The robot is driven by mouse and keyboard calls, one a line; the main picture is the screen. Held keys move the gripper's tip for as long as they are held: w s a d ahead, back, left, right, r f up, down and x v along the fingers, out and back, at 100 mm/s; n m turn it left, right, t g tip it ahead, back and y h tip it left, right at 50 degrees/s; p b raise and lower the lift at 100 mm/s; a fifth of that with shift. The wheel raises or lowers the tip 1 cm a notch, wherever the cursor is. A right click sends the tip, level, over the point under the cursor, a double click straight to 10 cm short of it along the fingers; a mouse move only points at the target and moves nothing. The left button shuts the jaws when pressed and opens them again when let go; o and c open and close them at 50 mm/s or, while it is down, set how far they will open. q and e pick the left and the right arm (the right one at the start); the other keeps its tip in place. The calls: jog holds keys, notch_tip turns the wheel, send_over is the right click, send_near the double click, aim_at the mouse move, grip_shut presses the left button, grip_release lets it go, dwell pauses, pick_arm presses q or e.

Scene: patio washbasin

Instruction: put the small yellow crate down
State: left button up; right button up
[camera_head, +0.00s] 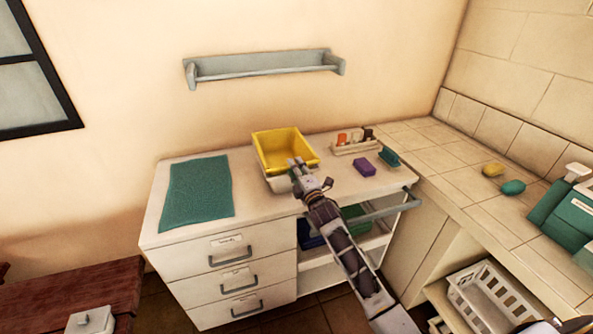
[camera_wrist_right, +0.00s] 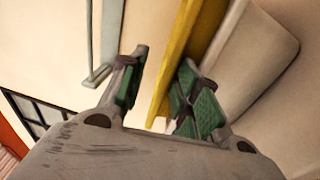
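The small yellow crate (camera_head: 262,150) is on the white cabinet top, over a white bin (camera_head: 278,184); whether it rests fully on the bin I cannot tell. My right gripper (camera_head: 297,165) is at the crate's front wall. In the right wrist view the yellow wall (camera_wrist_right: 187,45) runs between the fingers of my right gripper (camera_wrist_right: 160,88). A gap shows between the left-hand finger and the wall, so the gripper looks open. The other finger is close to the wall; contact is unclear. The white bin (camera_wrist_right: 262,70) also shows there. My left gripper is not in view.
A teal mat (camera_head: 197,193) lies left on the cabinet top (camera_head: 250,212). A caddy with small bottles (camera_head: 355,148), a purple block (camera_head: 364,167) and a teal block (camera_head: 389,157) are to the right. A grey shelf (camera_head: 262,66) hangs above.

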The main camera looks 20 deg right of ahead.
jog(key=shift+r, duration=0.1)
jog(key=s+d, duration=0.1)
jog(key=s, duration=1.1)
jog(key=shift+d+f, duration=0.15)
jog(key=shift+f, duration=0.1)
dwell(0.4)
dwell(0.7)
